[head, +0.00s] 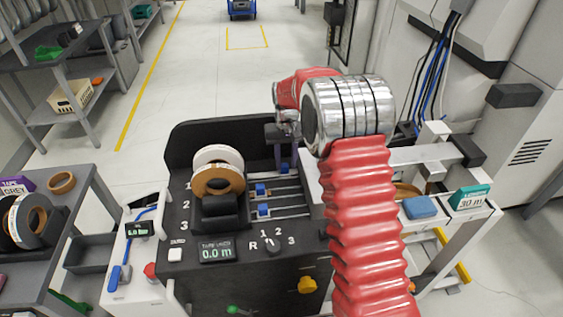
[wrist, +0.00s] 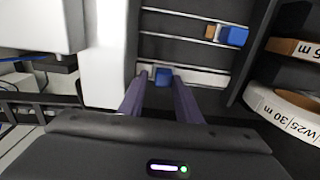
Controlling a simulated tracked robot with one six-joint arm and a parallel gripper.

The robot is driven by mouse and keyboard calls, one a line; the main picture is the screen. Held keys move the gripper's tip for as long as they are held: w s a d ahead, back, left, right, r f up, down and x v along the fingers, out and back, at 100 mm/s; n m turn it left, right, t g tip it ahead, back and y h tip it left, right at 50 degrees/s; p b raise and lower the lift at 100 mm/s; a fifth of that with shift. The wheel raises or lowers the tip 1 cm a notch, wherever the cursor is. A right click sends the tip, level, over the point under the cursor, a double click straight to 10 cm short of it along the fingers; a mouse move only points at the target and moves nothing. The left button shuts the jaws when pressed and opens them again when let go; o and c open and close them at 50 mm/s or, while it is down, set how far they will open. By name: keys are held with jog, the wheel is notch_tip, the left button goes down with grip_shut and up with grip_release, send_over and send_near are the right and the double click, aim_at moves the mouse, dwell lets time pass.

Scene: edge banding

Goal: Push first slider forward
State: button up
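The first slider is a small blue block (head: 285,168) on the rearmost rail of the black machine, in line with the number 1. It also shows in the wrist view (wrist: 163,77), between and just beyond my gripper's two purple fingertips (wrist: 160,80). My gripper (head: 284,158) points down over this rail in the head view. Its fingers are apart, with a gap on each side of the blue block. I cannot tell how deep the fingers reach around it. Two other blue sliders (head: 261,189) (head: 264,210) sit further left on the nearer rails.
A white roll (head: 218,155) and a brown roll (head: 219,181) stand left of the rails. A white housing (wrist: 104,55) stands close beside the fingers in the wrist view. A black panel with a tape display (head: 216,252) and knob (head: 272,248) lies in front.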

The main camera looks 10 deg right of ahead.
aim_at(286, 164)
notch_tip(286, 164, up, 14)
dwell(0.8)
jog(key=shift+f, duration=0.15)
